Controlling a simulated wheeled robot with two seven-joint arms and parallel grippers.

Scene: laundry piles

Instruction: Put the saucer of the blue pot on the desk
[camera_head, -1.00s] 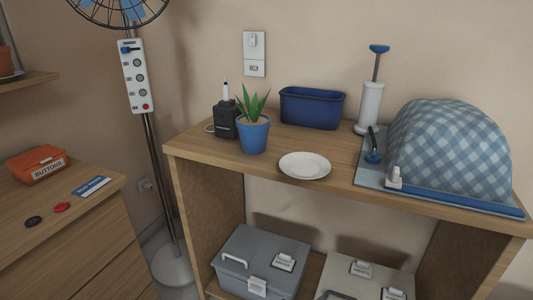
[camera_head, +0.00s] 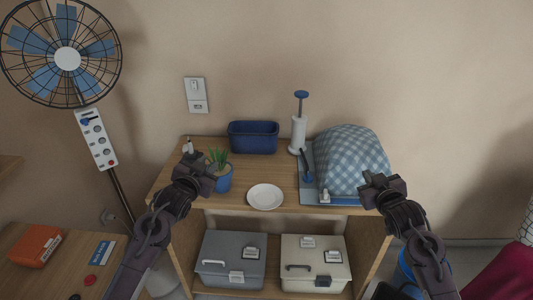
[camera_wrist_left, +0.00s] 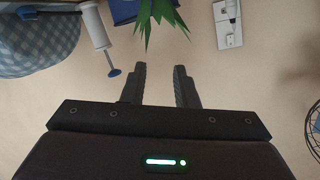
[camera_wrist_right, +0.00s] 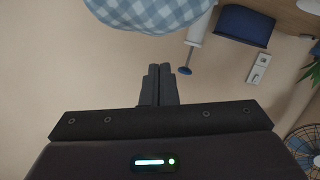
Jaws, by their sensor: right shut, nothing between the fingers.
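The white saucer (camera_head: 265,197) lies flat and empty on the wooden shelf top (camera_head: 237,200), near its front edge. The blue pot (camera_head: 223,181) with a spiky green plant stands left of it, apart from it and partly hidden by my left gripper. My left gripper (camera_head: 200,172) is raised in front of the pot, open and empty; the plant's leaves (camera_wrist_left: 157,20) show past its fingers (camera_wrist_left: 160,85) in the left wrist view. My right gripper (camera_head: 368,177) is shut and empty, in front of the checkered dome's right side. Neither gripper touches the saucer.
A blue tub (camera_head: 253,138), a white pump (camera_head: 298,132) and a checkered dome (camera_head: 350,160) stand on the shelf top. Grey (camera_head: 232,250) and cream (camera_head: 313,255) boxes sit below. A wooden surface (camera_head: 62,278) at lower left holds an orange box (camera_head: 36,245) and buttons. A fan (camera_head: 67,58) stands left.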

